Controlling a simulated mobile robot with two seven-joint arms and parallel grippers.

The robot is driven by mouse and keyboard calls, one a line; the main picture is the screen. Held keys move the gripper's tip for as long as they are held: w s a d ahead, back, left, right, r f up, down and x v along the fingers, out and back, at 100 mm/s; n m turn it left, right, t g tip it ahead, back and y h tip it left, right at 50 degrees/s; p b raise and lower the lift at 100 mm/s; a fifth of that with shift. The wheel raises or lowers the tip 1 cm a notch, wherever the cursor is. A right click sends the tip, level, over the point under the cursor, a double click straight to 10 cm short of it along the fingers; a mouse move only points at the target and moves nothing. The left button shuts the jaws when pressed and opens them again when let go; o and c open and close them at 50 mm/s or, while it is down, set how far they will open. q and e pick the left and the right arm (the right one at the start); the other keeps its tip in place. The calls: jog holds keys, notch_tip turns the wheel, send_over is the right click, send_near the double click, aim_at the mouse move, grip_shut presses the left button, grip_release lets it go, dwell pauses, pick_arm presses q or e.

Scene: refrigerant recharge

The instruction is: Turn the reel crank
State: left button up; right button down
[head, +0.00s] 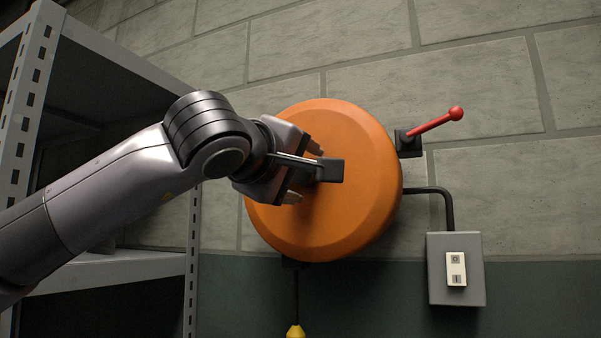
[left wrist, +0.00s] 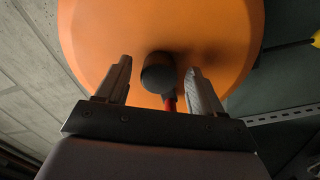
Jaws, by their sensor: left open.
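The round orange reel (head: 370,190) is mounted on the wall and fills the upper part of the left wrist view (left wrist: 100,30). Its dark crank arm (head: 331,170) sticks out in front of the reel face. In the left wrist view a dark rounded crank end (left wrist: 157,72) shows, with a short red part (left wrist: 170,104) just below it. My left gripper (head: 304,172) is open in front of the reel. Its fingers (left wrist: 158,64) stand on either side of the crank end, with gaps visible. In the head view the gripper hides part of the crank. My right gripper is out of view.
A red lever (head: 436,122) juts out at the reel's upper right. A grey switch box (head: 438,287) is on the wall at lower right. A yellow piece (head: 296,331) hangs on a cord below the reel. Metal shelving (head: 120,265) stands left, close to my arm.

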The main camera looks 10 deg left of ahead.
pick_arm(q)
jog(key=b+v, duration=0.2)
jog(key=v, duration=0.5)
jog(key=shift+d, duration=0.1)
